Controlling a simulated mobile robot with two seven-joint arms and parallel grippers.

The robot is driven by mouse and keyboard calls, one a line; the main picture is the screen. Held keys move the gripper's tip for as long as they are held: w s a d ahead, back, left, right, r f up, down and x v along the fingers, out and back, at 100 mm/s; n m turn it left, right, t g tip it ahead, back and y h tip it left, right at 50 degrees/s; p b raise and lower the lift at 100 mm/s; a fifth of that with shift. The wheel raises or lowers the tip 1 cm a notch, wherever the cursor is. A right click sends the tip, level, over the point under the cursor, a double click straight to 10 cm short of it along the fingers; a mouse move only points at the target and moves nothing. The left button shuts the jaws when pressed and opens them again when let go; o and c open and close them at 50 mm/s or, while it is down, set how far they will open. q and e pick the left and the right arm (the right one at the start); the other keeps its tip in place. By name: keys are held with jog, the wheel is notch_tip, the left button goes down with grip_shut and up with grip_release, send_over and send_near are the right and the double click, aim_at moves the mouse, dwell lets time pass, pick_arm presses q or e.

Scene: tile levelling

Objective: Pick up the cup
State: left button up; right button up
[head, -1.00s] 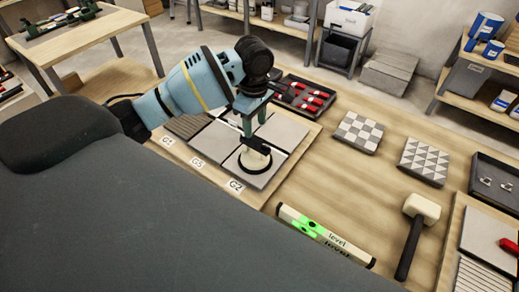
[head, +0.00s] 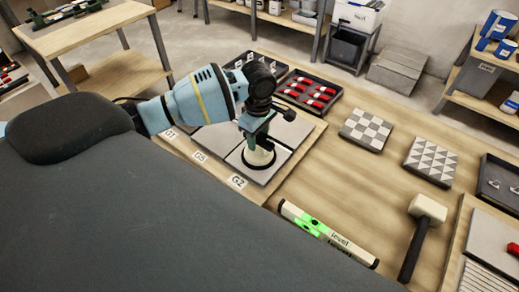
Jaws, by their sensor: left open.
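The cup (head: 259,160), a round pale piece with a dark rim that looks like a suction cup, sits on the grey tile (head: 270,174) nearest the G2 label. My left gripper (head: 258,142) comes in from the left and points down right over the cup. Its jaws are open, and the fingers hide the upper part of the cup. I cannot tell whether the fingers touch it. My right gripper is not in view.
A green-lit level (head: 328,236) and a mallet (head: 421,232) lie in front on the bench. Two patterned tiles (head: 366,130) (head: 430,161) lie to the right. The bench between the level and the patterned tiles is clear.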

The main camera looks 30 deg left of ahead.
aim_at(251, 154)
pick_arm(q)
jog(key=c, duration=1)
jog(key=shift+r, duration=0.1)
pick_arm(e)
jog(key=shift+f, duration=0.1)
pick_arm(q)
jog(key=shift+r, duration=0.45)
notch_tip(251, 154, up, 2)
jog(key=shift+w+r, duration=0.1)
jog(key=shift+r, duration=0.15)
jog(key=s+a, duration=0.2)
jog(key=s, duration=0.5)
jog(key=s+a+r+p, duration=0.1)
jog(key=s+a, duration=0.1)
jog(key=s, duration=0.6)
jog(key=shift+s+r, duration=0.25)
jog(key=shift+s, duration=0.05)
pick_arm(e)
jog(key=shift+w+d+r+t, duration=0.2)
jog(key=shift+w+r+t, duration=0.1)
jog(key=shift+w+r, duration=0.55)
pick_arm(q)
jog(key=shift+a, duration=0.1)
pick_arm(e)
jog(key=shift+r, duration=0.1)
